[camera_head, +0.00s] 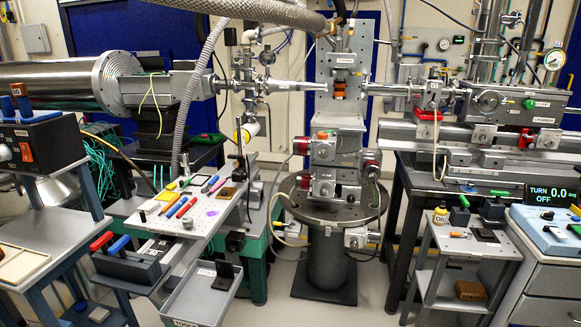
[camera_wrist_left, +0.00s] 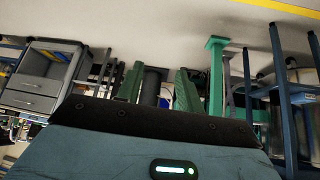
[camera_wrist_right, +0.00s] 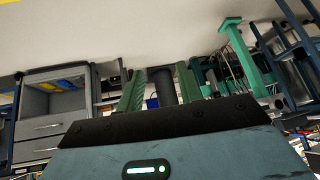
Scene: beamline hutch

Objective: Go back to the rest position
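Neither of my arms shows in the head view. In the left wrist view my left gripper (camera_wrist_left: 158,78) has its two green fingers apart, with nothing between them. In the right wrist view my right gripper (camera_wrist_right: 159,76) also has its green fingers apart and is empty. Both wrist views look across the hutch upside down, with the pale floor at the top. Neither gripper touches anything that I can see.
A perforated board (camera_head: 205,222) with pens and small tools stands left of centre, a grey bin (camera_head: 190,303) below it. The sample stage on its round pedestal (camera_head: 328,262) is in the middle. A small cart (camera_head: 465,243) stands at right. Floor (camera_head: 375,300) between is clear.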

